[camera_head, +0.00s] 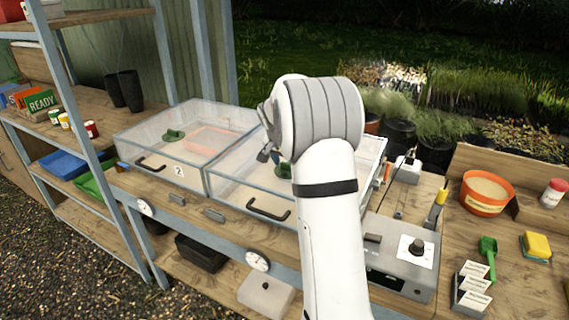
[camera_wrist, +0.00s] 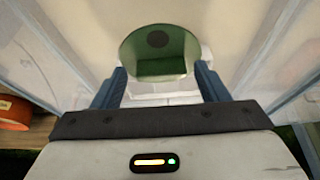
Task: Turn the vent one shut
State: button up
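Vent one is a green round piece with a dark centre spot, in the wrist view (camera_wrist: 160,62). It lies ahead of and between the fingertips of my gripper (camera_wrist: 160,74), whose two blue-grey fingers are spread apart. I cannot tell whether they touch it. In the head view vent one (camera_head: 283,171) sits on the lid of the right clear propagator box (camera_head: 230,185), mostly hidden by my arm. My gripper (camera_head: 265,154) shows small and dark beside it. Which way the vent is turned is not clear.
Left stands a second clear box marked 2 (camera_head: 130,132), with its own green vent (camera_head: 173,135). A grey control box with a black knob (camera_head: 416,247), an orange bowl (camera_head: 486,193) and a green scoop (camera_head: 488,250) stand right. Shelving posts rise at left.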

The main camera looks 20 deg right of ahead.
jog(key=shift+o, duration=0.2)
jog(key=shift+r, duration=0.25)
jog(key=v, duration=0.7)
jog(key=shift+b, duration=0.35)
jog(key=shift+s+a+r, duration=0.1)
jog(key=shift+s, duration=0.05)
jog(key=s+a+r+n+y, duration=0.1)
jog(key=s+a+n, duration=0.1)
jog(key=s+a, duration=0.4)
jog(key=s+a+r+n+y, duration=0.1)
jog(key=s+a+n, duration=0.25)
jog(key=s, duration=0.55)
jog(key=s+a+f+n, duration=0.2)
jog(key=s+a+f, duration=0.1)
jog(key=s, duration=0.6)
jog(key=s+a+f+n+y, duration=0.1)
jog(key=s+a+f+n, duration=0.2)
jog(key=s, duration=0.6)
jog(key=shift+a+y, duration=0.3)
jog(key=shift+a, duration=0.55)
